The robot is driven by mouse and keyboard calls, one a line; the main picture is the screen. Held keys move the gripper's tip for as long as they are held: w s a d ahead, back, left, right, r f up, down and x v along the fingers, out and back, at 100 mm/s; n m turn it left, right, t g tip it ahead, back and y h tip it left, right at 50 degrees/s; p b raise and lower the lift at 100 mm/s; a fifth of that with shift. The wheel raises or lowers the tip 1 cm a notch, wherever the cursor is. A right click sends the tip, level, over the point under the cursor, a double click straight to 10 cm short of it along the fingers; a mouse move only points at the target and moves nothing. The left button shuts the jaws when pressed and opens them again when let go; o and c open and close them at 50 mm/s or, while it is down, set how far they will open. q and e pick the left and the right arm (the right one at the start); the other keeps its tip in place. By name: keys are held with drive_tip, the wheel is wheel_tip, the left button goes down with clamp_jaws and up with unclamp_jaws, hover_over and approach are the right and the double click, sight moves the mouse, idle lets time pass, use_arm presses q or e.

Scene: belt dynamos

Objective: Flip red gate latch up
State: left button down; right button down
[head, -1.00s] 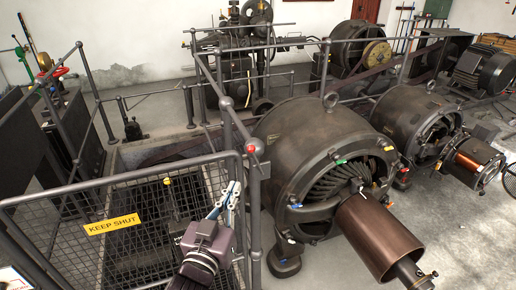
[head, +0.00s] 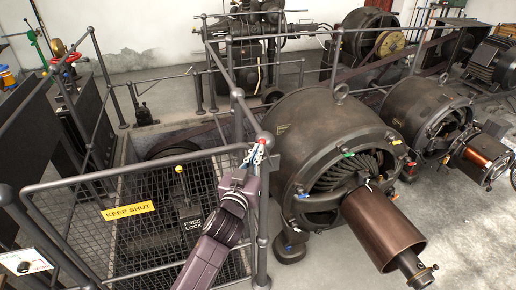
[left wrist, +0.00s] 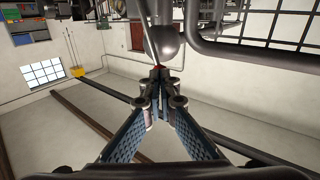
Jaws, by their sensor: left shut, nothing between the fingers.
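The red latch (head: 265,137) is a small red piece on the post at the right end of the mesh gate (head: 75,228). My left gripper (head: 256,153) is shut and empty, pointing up with its tips right at the latch and partly covering it. In the left wrist view the shut fingertips (left wrist: 160,88) meet just below a bit of the red latch (left wrist: 156,69), beside a rounded grey post end (left wrist: 166,44). I cannot tell whether they touch it, or how the latch is tilted. My right gripper is not in view.
The gate carries a yellow KEEP SHUT sign (head: 128,211). A yellow-knobbed lever (head: 180,170) stands behind the mesh. A large dynamo (head: 320,150) with a copper-coloured cylinder (head: 383,231) is close on the right. Grey railings (head: 105,75) surround the pit.

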use_arm(q)
drive_tip(key=shift+w+d, duration=0.1)
drive_tip(key=shift+w, duration=0.2)
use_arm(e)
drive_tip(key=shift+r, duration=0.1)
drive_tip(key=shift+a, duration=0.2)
use_arm(q)
drive_tip(key=d, duration=0.1)
drive_tip(key=w+d+r, duration=0.1)
drive_tip(key=shift+d+r, duration=0.2)
drive_tip(key=shift+d, duration=0.2)
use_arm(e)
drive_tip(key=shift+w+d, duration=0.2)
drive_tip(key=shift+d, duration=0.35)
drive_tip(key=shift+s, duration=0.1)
